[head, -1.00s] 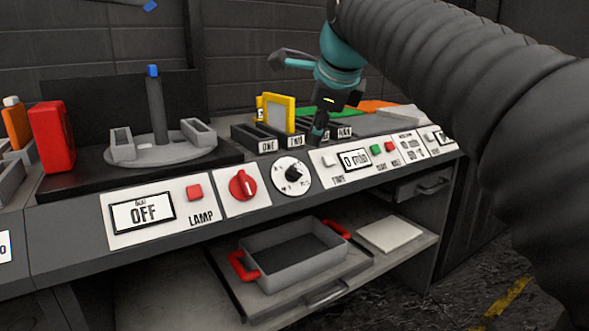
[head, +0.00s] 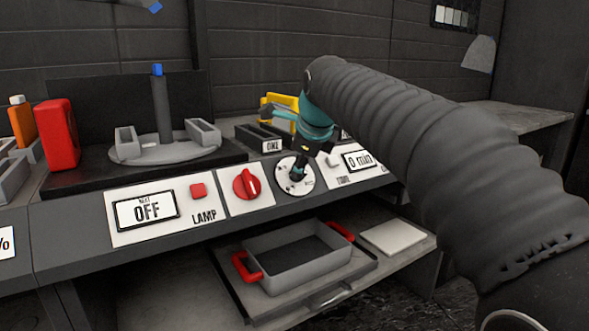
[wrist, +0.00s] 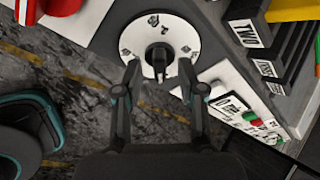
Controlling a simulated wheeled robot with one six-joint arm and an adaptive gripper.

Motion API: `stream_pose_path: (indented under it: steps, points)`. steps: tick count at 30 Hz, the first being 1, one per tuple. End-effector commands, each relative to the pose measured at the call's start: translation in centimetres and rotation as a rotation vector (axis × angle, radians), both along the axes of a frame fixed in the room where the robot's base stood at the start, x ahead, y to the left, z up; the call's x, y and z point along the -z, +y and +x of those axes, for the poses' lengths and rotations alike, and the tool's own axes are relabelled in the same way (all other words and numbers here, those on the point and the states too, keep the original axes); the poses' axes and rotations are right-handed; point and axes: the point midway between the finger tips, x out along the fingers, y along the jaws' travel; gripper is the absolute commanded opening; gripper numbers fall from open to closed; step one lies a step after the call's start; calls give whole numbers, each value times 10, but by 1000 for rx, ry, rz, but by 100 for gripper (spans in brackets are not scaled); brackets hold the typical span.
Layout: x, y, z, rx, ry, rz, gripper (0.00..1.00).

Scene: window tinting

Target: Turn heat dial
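A round white dial plate (head: 309,182) with black marks and a black knob is on the sloped front panel. It also shows in the wrist view, with the black knob (wrist: 158,54) in its middle. My gripper (head: 297,172) is at this dial and partly covers it in the head view. In the wrist view, its two fingers (wrist: 160,65) are apart, one on each side of the knob, with visible gaps. I cannot tell their depth relative to the knob. A red knob (head: 245,185) sits left of it on its own white plate. The display (head: 146,210) reads OFF.
A red lamp button (head: 198,191) is beside the display. The "0 min" display (head: 360,159) is right of the white dial. Slots with a yellow piece (head: 285,101) stand behind it. A grey tray with red handles (head: 297,262) is on the shelf below.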

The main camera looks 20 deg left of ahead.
Motion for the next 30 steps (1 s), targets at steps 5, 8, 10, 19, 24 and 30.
stream_pose_path:
  steps: [5,8,10,19,24,30]
  points:
    - [11,5,7,0,0,0,40]
    - [12,5,8,0,0,0,40]
    - [12,5,8,0,0,0,40]
    - [12,5,8,0,-1,0,5]
    - [13,5,8,0,0,0,0]
    - [13,11,7,-12,-8,-3,0]
